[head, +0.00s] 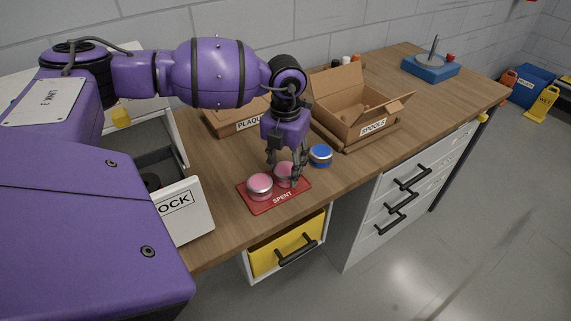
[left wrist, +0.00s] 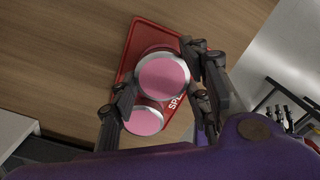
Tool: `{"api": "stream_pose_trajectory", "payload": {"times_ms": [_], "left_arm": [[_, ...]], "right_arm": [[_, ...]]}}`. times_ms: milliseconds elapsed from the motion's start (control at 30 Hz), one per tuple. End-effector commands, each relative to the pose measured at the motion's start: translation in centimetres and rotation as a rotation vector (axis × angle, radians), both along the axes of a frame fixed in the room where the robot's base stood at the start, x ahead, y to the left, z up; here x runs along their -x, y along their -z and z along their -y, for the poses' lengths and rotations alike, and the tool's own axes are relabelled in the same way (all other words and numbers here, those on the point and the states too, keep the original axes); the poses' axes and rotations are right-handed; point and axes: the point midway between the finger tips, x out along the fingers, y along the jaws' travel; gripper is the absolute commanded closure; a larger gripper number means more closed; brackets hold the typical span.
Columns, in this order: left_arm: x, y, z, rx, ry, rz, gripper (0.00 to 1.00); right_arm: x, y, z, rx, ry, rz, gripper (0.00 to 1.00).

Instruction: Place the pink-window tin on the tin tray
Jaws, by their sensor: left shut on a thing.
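My left gripper (head: 284,176) points down over the red tin tray marked SPENT (head: 244,192). It is shut on a pink-window tin (head: 282,170), with a finger on each side of it. In the left wrist view the held tin (left wrist: 163,77) is upright, its pink face toward the camera, over the tray (left wrist: 134,48). I cannot tell whether its base touches the tray. A second pink-window tin (head: 260,185) stands on the tray's left part, close beside the held one; it also shows in the left wrist view (left wrist: 144,121). My right gripper is in neither view.
A blue-topped tin (head: 320,155) stands on the wooden bench just right of the tray. Open cardboard boxes, PLAQUES (head: 230,121) and SPOOLS (head: 350,122), stand behind. A yellow-front drawer (head: 275,260) is below. The right bench top is mostly clear before a blue stand (head: 430,68).

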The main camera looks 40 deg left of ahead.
Motion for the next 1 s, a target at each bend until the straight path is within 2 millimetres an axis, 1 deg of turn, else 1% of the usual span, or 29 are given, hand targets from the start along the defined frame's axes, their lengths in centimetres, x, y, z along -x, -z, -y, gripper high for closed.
{"api": "stream_pose_trajectory", "payload": {"times_ms": [133, 267, 300, 433, 767, 867, 1000], "left_arm": [[0.0, -0.1, 0.0, 0.001, 0.000, 0.002, 0.86], [0.0, 0.2, 0.0, 0.001, 0.000, 0.000, 0.86], [0.0, 0.3, 0.0, 0.001, 0.000, 0.000, 0.55], [0.0, 0.2, 0.0, 0.001, 0.000, 0.001, 0.38], [0.0, 0.1, 0.0, 0.001, 0.000, 0.002, 0.38], [-0.1, -0.7, 0.0, 0.000, 0.000, 0.003, 0.38], [-0.1, -3.0, 0.0, 0.000, 0.001, 0.005, 0.38]], "right_arm": [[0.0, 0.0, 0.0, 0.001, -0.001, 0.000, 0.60], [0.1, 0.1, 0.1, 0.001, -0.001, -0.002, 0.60], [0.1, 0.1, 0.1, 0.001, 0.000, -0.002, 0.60], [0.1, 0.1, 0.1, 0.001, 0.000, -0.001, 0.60], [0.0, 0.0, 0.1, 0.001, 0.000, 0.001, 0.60], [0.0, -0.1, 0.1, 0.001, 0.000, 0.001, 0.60], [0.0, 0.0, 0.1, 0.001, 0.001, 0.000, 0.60]]}}
